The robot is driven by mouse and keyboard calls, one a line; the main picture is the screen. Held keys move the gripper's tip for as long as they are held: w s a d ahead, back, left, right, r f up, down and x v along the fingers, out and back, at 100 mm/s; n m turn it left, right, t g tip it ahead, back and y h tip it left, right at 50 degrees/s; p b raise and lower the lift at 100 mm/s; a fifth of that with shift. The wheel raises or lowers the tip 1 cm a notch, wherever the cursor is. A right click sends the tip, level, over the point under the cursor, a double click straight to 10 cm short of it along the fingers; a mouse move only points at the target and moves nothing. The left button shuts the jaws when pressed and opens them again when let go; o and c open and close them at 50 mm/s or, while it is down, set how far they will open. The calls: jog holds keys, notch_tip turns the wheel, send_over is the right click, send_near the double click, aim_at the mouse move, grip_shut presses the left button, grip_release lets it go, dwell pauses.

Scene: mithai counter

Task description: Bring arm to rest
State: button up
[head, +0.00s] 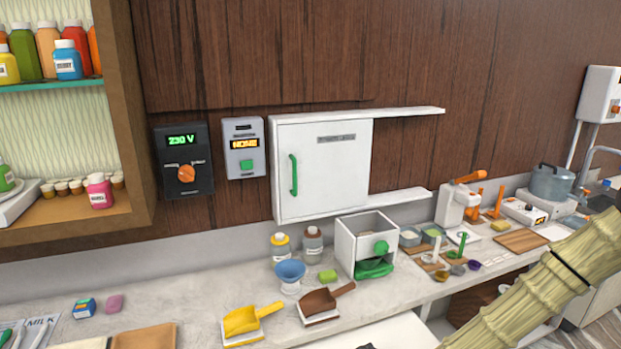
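My gripper is not clearly in this head view, so its state and any load are hidden. A thick, pale ribbed form with a dark band (555,280) slants across the lower right, close to the camera. I cannot tell whether it is my arm. It hides part of the counter's right end. A small dark shape is cut off at the bottom edge and is too little to identify.
The counter (180,290) holds a yellow scoop (243,322), a brown scoop (322,303), a blue bowl (290,271) and a white bin (350,243). A white cabinet (325,165) with a green handle hangs above. A shelf (70,222) stands left. Bare counter shows at centre left.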

jog(key=s+d+f+n+g+h, duration=0.1)
jog(key=s+f+n+g, duration=0.1)
jog(key=s+f, duration=0.5)
jog(key=s+f+n+g+h, duration=0.1)
jog(key=s+f+n+g, duration=0.3)
jog(key=s, duration=0.6)
jog(key=s+d+f+n+g+h, duration=0.1)
jog(key=s+d+f+n+h, duration=0.2)
jog(key=s, duration=0.5)
jog(key=s+d+f+n, duration=0.1)
jog(key=s+d+f, duration=0.2)
jog(key=s+d, duration=0.35)
notch_tip(320, 180, down, 26)
jog(key=s+a+b, duration=0.1)
jog(key=s+b, duration=0.1)
jog(key=b, duration=2.5)
jog(key=shift+a+f+n+h, duration=0.2)
jog(key=shift+a+n+h, duration=0.1)
jog(key=shift+a, duration=0.1)
